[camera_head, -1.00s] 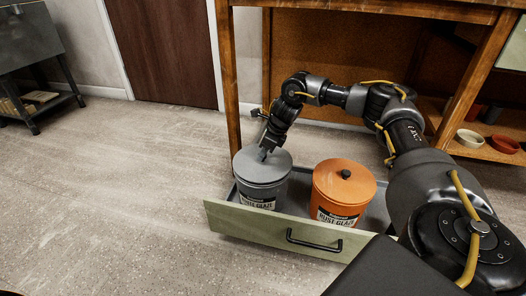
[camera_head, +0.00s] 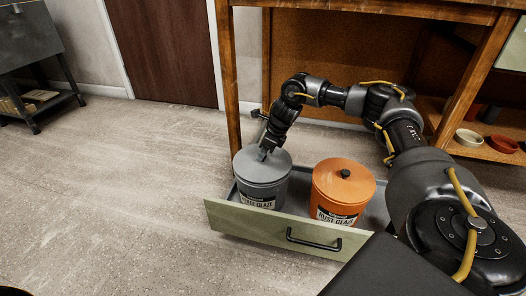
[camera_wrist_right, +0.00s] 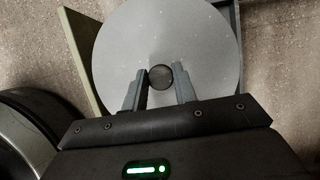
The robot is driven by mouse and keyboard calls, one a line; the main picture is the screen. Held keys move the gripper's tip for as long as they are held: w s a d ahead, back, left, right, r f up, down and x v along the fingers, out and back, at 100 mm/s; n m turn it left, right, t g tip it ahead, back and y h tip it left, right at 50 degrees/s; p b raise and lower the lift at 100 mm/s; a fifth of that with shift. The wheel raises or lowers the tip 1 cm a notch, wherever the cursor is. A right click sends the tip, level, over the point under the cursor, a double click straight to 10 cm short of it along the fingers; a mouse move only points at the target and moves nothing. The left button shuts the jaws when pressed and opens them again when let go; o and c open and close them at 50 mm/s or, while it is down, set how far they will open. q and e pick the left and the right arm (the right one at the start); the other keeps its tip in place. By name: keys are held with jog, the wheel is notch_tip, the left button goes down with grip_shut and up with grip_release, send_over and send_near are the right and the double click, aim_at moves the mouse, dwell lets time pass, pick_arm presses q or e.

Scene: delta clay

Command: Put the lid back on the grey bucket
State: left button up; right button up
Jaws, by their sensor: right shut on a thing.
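The grey bucket (camera_head: 257,196) stands upright in the open drawer, on its left side. Its grey lid (camera_head: 280,160) lies on top of the rim and looks level. My right gripper (camera_head: 264,152) points down onto the lid from behind. In the right wrist view, my right gripper (camera_wrist_right: 161,84) is shut on the dark round knob (camera_wrist_right: 161,77) in the middle of the grey lid (camera_wrist_right: 190,35). Whether the lid is fully seated all round cannot be told. My left gripper is not in view.
An orange bucket (camera_head: 340,204) with its own lid stands to the right in the same drawer. The drawer's green front (camera_head: 262,232) has a black handle. A wooden table leg (camera_head: 228,80) rises just behind. Open floor lies to the left.

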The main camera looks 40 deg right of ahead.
jog(key=shift+p, duration=0.5)
dwell(0.7)
jog(key=shift+f, duration=0.1)
jog(key=o, duration=1.6)
